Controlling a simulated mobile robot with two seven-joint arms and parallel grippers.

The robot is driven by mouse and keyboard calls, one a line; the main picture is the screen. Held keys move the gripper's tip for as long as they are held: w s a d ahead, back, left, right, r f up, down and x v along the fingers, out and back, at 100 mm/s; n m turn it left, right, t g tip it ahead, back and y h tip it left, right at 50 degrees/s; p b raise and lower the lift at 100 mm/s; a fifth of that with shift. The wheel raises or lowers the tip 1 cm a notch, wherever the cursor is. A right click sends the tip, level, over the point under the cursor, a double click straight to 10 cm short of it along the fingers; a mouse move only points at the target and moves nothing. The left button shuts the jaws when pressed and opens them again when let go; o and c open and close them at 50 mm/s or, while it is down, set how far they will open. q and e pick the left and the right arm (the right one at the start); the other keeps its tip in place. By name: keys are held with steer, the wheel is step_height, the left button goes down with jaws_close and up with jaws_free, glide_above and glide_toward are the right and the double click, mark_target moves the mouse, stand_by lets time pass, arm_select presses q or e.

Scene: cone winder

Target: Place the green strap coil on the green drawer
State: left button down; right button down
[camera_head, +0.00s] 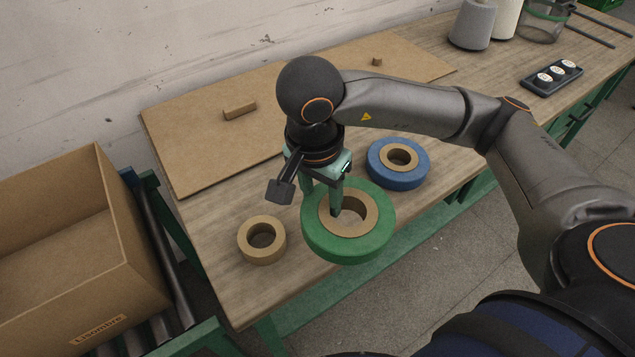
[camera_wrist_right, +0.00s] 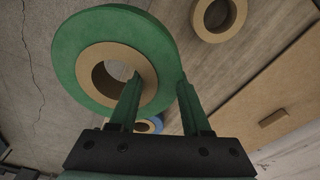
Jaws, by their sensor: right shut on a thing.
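The green strap coil (camera_head: 376,236) has a brown cardboard core and appears held above the front edge of the wooden table (camera_head: 225,285). My right gripper (camera_head: 322,200) is shut on its ring wall, one finger inside the core and the other outside. In the right wrist view the green coil (camera_wrist_right: 75,65) hangs between the fingers (camera_wrist_right: 158,82). No green drawer can be clearly made out; a green piece (camera_head: 606,4) is cut off at the top right corner. My left gripper is not in view.
A blue coil (camera_head: 413,178) and a tan ring (camera_head: 247,249) lie on the table. A cardboard sheet (camera_head: 190,150) lies behind. An open cardboard box (camera_head: 130,295) stands left on a roller conveyor. Cones (camera_head: 472,25) and a black tray (camera_head: 535,85) are far right.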

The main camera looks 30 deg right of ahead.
steer(key=shift+s+a+r, duration=0.3)
steer(key=shift+s+r, duration=0.1)
steer(key=shift+s, duration=0.35)
steer(key=n, duration=0.2)
steer(key=w+f+n, duration=0.1)
steer(key=n, duration=0.1)
steer(key=w+d+n, duration=0.1)
steer(key=n, duration=0.2)
steer(key=shift+w+f+y, duration=0.1)
steer(key=shift+f+y, duration=0.1)
steer(key=shift+y, duration=0.2)
steer(key=n, duration=0.2)
steer(key=w+n, duration=0.1)
steer(key=d+f+n, duration=0.1)
steer(key=n, duration=0.1)
steer(key=shift+w+n+t+p, duration=0.3)
steer(key=shift+w+t+p, duration=0.1)
steer(key=shift+s+a, duration=0.1)
